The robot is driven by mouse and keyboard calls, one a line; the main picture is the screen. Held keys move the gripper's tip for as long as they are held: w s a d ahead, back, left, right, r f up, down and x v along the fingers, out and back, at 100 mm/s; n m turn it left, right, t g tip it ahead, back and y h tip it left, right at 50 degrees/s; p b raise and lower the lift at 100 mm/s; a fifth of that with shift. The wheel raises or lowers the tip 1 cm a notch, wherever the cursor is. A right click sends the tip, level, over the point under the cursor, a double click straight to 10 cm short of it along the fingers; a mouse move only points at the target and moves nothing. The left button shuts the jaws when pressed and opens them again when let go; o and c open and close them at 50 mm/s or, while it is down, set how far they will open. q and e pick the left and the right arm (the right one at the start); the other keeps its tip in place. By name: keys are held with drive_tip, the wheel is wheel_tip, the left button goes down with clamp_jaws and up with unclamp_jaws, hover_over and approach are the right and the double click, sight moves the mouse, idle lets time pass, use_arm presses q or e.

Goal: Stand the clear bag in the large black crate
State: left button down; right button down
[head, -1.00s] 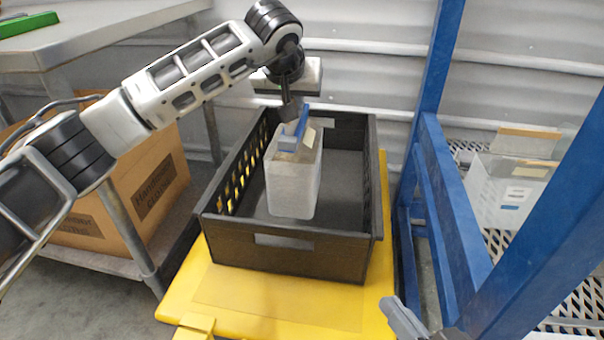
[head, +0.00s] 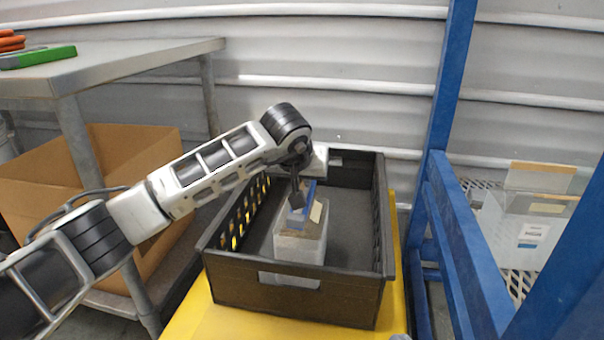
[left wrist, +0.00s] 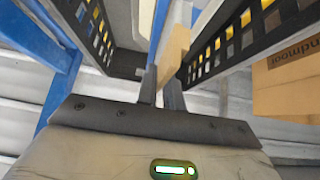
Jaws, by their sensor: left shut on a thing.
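The clear bag (head: 301,243) is upright inside the large black crate (head: 290,288), towards its front left part. It has a blue strip and a tan label at its top. My left gripper (head: 297,200) is shut on the bag's top from above. In the left wrist view the two fingers (left wrist: 160,88) close on the bag's top edge, with the crate's slotted walls (left wrist: 225,45) around. The crate's front wall hides part of the bag's base, so I cannot tell whether it touches the crate floor. My right gripper is not in view.
The crate stands on a yellow surface (head: 190,318). A blue rack post (head: 440,120) rises to the right, with another clear bag (head: 525,232) on the rack. A metal table (head: 120,62) and a cardboard box (head: 100,180) are at left. The crate's back and right are clear.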

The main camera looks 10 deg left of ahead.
use_arm(q)
drive_tip(key=shift+r, duration=0.25)
drive_tip(key=c, duration=1.5)
unclamp_jaws()
drive_tip(key=shift+f, duration=0.25)
drive_tip(key=shift+c, duration=0.2)
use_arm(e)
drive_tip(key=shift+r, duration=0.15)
